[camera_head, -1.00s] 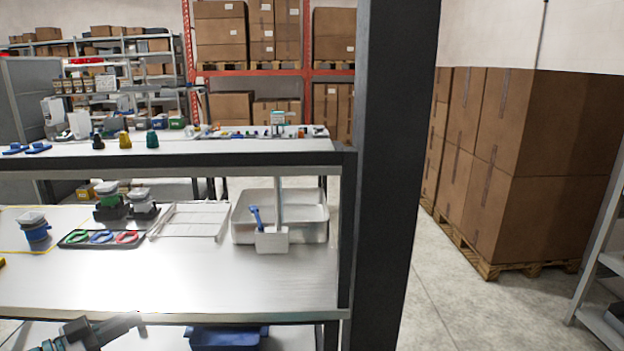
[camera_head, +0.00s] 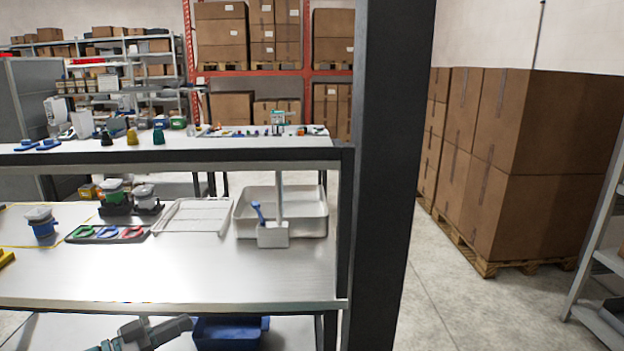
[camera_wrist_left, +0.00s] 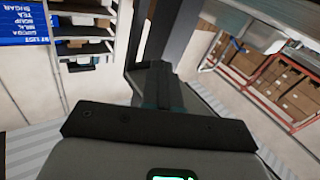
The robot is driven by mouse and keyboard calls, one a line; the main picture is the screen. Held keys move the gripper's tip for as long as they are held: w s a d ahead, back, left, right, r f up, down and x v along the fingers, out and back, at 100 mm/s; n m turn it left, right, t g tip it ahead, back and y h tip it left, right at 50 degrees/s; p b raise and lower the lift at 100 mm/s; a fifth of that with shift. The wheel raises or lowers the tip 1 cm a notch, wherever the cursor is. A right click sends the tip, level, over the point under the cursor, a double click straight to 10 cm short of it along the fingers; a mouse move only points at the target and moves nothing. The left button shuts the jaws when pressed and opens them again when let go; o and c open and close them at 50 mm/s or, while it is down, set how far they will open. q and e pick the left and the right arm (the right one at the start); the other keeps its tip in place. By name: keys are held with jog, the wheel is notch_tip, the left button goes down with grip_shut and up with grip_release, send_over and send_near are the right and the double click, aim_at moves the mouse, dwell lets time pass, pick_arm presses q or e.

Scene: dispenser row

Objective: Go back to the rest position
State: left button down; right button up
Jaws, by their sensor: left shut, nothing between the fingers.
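My left gripper (camera_head: 184,325) is at the bottom edge of the head view, in front of and below the front edge of the workbench (camera_head: 200,284). Its jaws are shut and empty, and it touches nothing that I can see. In the left wrist view the closed gripper (camera_wrist_left: 158,85) points away over the floor, with nothing held. My right gripper is in neither view.
A blue bin (camera_head: 228,333) sits under the bench, just right of my left gripper. A dark post (camera_head: 388,180) stands at the bench's right end. Stacked cartons (camera_head: 545,170) stand beyond it. Open floor (camera_head: 440,290) lies between.

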pick_arm(q)
jog(key=s+d+f+n+g+y, duration=0.1)
jog(key=s+d+f+n+y, duration=0.3)
jog(key=d+f, duration=0.5)
jog(key=s+d+f+n+y, duration=0.1)
jog(key=d+f+n, duration=0.55)
jog(key=f, duration=0.45)
jog(key=s+f+g+y, duration=0.2)
jog(key=s+f+g, duration=0.3)
jog(key=s, duration=0.8)
jog(key=s+f+g+y, duration=0.3)
jog(key=s+f+g, duration=0.2)
jog(key=s+f, duration=0.3)
jog(key=s, duration=0.4)
jog(key=shift+s+f, duration=0.2)
jog(key=shift+s, duration=0.15)
